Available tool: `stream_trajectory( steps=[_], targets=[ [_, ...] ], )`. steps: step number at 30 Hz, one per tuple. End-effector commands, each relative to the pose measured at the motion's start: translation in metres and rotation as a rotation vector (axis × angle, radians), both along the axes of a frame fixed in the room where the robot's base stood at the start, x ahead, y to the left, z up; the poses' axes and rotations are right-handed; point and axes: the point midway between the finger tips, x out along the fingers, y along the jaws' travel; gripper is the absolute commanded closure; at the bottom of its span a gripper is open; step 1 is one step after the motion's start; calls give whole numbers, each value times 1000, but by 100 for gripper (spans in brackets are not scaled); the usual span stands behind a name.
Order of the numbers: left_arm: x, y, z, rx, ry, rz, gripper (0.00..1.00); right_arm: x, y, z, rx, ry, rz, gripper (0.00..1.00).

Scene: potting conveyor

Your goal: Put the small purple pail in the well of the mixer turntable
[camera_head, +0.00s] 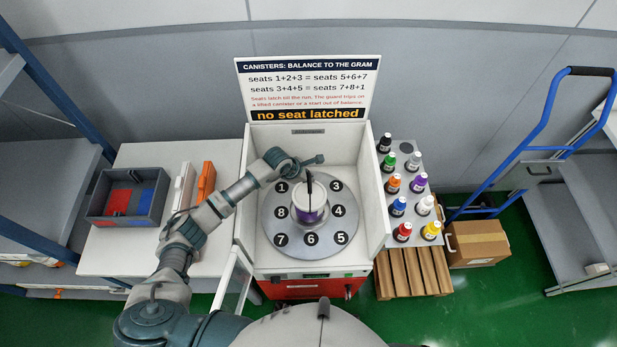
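The mixer turntable (275,213) is a round grey plate with numbered black seats, inside a white open-fronted cabinet. A small white pail with a purple band (310,216) is at the middle of the turntable, looking upright; I cannot tell whether it rests in the well or hangs just above it. A thin dark upright piece (309,183) rises from it. My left gripper (309,172) is over the pail at the end of my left arm, seen from behind; its fingers are not clear. The seat between 1 and 3 is hidden. My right gripper is not in view.
A sign (307,88) above the cabinet reads "no seat latched". A side shelf (407,147) at right holds several coloured canisters. A bin (128,196) with red and blue compartments and an orange upright item (206,182) stand on the left table. A blue hand truck (545,130) stands right.

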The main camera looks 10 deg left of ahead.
Motion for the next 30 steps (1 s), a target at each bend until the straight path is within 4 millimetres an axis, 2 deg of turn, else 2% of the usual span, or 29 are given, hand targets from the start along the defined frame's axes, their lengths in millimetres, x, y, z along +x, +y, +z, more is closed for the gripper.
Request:
stream_trajectory(
  steps=[11,12,14,25,30],
  targets=[
    [1,-4,-6,-1,-6,0,100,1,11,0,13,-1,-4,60],
    [0,-3,-8,2,-3,0,84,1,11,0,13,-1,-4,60],
    [0,-3,-7,2,-2,-1,70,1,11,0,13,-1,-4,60],
    [0,0,-5,1,-1,0,69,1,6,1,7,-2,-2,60],
    [-9,10,18,3,-6,-1,69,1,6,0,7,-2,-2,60]
  ],
)
